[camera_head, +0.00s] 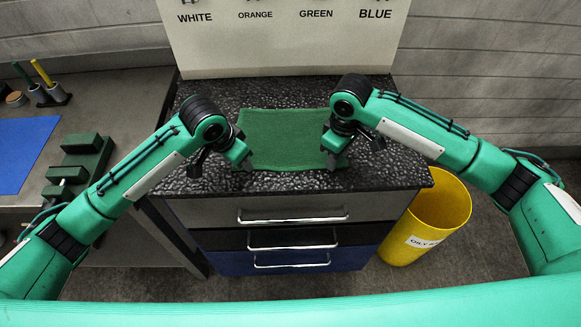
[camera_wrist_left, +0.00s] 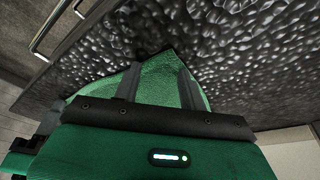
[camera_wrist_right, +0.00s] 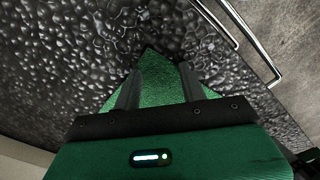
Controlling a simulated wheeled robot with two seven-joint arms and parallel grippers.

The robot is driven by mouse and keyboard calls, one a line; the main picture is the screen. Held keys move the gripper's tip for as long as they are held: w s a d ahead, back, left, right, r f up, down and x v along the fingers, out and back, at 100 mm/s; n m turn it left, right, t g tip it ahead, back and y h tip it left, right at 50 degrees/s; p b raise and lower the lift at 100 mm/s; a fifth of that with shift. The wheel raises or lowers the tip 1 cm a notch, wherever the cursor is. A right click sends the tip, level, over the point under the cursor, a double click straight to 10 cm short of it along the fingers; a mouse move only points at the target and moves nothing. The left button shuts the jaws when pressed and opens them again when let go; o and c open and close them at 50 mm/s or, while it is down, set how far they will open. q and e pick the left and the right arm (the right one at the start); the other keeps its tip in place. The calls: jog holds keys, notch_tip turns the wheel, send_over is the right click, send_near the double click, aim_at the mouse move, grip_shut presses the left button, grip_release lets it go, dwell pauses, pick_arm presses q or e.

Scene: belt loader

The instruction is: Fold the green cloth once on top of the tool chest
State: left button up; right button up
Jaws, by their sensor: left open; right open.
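The green cloth (camera_head: 285,138) lies flat and spread out on the dark pebbled top of the tool chest (camera_head: 292,182). My left gripper (camera_head: 246,165) is open at the cloth's near left corner. In the left wrist view the cloth (camera_wrist_left: 165,72) shows between and beside its fingers (camera_wrist_left: 155,85). My right gripper (camera_head: 334,162) is open at the near right corner. In the right wrist view a corner of the cloth (camera_wrist_right: 153,72) shows between its fingers (camera_wrist_right: 155,85). I cannot tell whether the fingers touch the cloth. The cloth shows no fold.
A yellow bin (camera_head: 428,215) stands on the floor right of the chest. A bench at left holds a blue mat (camera_head: 22,150), a green vise-like block (camera_head: 85,155) and pen holders (camera_head: 50,93). A white board (camera_head: 285,45) with colour names stands behind the chest.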

pick_arm(q)
jog(key=shift+f, duration=0.1)
jog(key=shift+c, duration=0.2)
pick_arm(e)
jog(key=shift+c, duration=0.2)
pick_arm(q)
grip_shut()
pick_arm(e)
grip_shut()
